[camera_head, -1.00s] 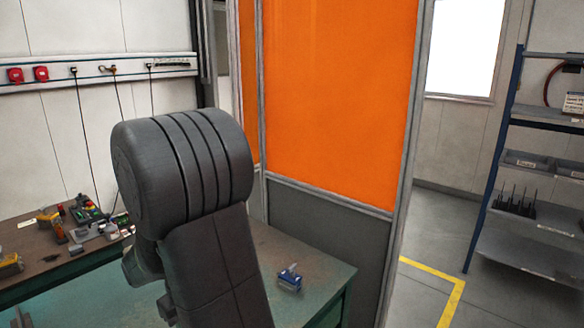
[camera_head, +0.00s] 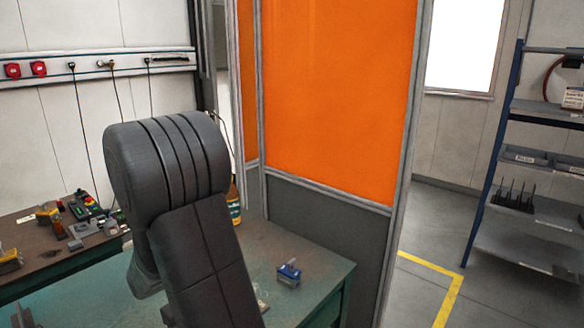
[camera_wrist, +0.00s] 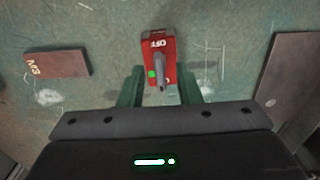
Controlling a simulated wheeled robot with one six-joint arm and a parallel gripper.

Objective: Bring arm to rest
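My arm (camera_head: 185,200) rises bent in front of the work table in the head view. My gripper is hidden there. In the wrist view my gripper (camera_wrist: 160,80) points down at a green, worn surface, its two fingers apart with nothing seen clamped between them. A red switch box (camera_wrist: 157,47) marked OFF, with a grey lever and a small green light, lies just beyond and between the fingertips. I cannot tell its exact height gap.
A brown plate (camera_wrist: 58,64) and a darker plate (camera_wrist: 297,80) flank the box. On the green-edged table (camera_head: 320,262) are a small blue tool (camera_head: 289,272) and a bottle (camera_head: 233,205). An orange screen (camera_head: 335,90) stands behind; shelves (camera_head: 540,205) stand at right.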

